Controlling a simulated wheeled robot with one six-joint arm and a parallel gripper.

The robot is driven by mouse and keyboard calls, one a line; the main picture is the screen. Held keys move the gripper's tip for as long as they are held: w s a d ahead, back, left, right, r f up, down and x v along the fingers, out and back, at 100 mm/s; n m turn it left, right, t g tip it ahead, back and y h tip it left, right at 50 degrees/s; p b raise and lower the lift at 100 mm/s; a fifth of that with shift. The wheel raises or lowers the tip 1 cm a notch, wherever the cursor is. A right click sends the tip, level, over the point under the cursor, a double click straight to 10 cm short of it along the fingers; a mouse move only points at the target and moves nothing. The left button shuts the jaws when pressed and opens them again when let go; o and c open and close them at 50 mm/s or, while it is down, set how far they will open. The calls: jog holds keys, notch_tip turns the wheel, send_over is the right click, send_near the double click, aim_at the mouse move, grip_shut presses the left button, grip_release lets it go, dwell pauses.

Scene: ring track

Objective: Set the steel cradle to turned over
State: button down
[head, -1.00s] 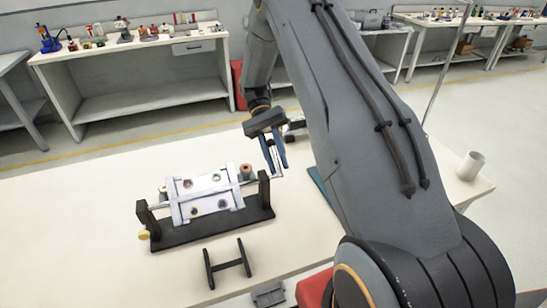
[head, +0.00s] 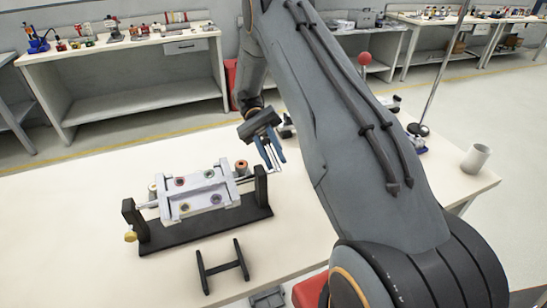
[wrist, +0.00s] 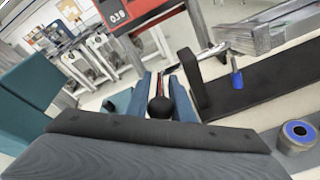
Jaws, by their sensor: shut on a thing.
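The steel cradle (head: 200,203) is a pale metal frame with several round holes or fittings. It hangs on a shaft between two black uprights on a black base (head: 182,238), its broad face tilted up toward the head camera. Part of it shows at the top right of the wrist view (wrist: 245,38). My gripper (head: 270,156) is at the right end of the stand, its blue fingers shut on the crank handle (head: 278,168). In the wrist view a round black knob (wrist: 160,107) sits between the fingers. The fingers partly hide the handle.
A black H-shaped piece (head: 222,265) lies on the table in front of the stand. A yellow knob (head: 130,237) is at the stand's left end. The table left of the stand is clear.

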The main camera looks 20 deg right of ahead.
dwell(0.3)
jog(key=c, duration=1.6)
grip_release()
